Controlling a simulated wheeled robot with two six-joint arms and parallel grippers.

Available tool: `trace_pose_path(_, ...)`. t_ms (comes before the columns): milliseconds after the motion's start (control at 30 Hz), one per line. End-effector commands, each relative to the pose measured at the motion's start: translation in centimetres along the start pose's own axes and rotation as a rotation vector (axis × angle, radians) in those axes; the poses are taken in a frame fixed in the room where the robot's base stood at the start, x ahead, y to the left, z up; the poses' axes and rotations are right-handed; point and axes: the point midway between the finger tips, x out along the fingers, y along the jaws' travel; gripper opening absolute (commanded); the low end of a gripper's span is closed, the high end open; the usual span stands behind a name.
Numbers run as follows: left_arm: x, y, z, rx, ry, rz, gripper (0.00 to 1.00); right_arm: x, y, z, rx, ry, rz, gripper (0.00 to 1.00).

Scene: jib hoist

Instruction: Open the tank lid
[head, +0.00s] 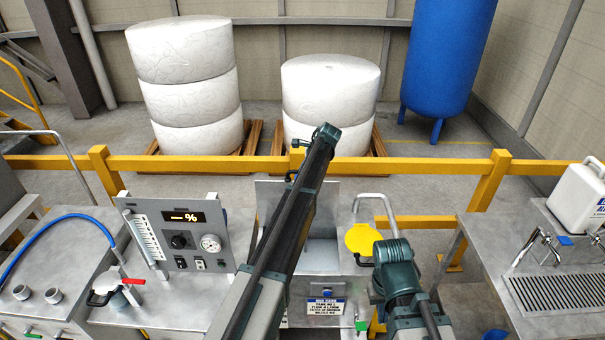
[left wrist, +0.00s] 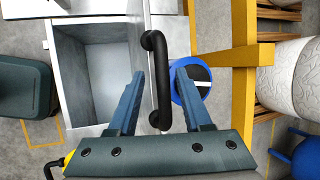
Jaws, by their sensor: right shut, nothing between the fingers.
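The grey tank (left wrist: 97,80) is open in the left wrist view, its empty-looking inside showing. Its lid (head: 268,195) stands upright at the far side of the opening in the head view, partly hidden by my left arm. In the left wrist view the lid (left wrist: 147,20) is nearly edge-on, with a black bar handle (left wrist: 153,65) on its far face. My left gripper (left wrist: 160,73) is open, one finger on each side of the lid and handle; contact cannot be told. My right gripper (head: 392,252) is shut and empty right of the tank, its fingertips unclear.
A yellow disc (head: 362,239) is beside the tank's right side. A gauge panel (head: 178,235) stands at left, and a bench with a drip grate (head: 550,292) at right. A yellow rail (head: 240,164) runs behind. A blue round container (left wrist: 180,92) is beyond the lid.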

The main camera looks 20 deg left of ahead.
Motion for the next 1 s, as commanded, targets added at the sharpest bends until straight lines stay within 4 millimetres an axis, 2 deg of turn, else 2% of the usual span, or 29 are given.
trace_pose_path(333,-1.0,0.0,0.1,0.001,0.000,0.000,0.50,-0.9,0.1,0.1,0.000,0.000,0.000,0.00)
trace_pose_path(800,-6.9,-0.1,0.2,0.001,0.000,0.000,0.50,-6.2,0.5,0.4,0.020,-0.002,-0.002,0.00)
trace_pose_path(1000,-7.6,0.0,0.0,0.000,0.000,0.000,0.50,-6.7,0.6,0.5,0.027,-0.003,-0.003,0.00)
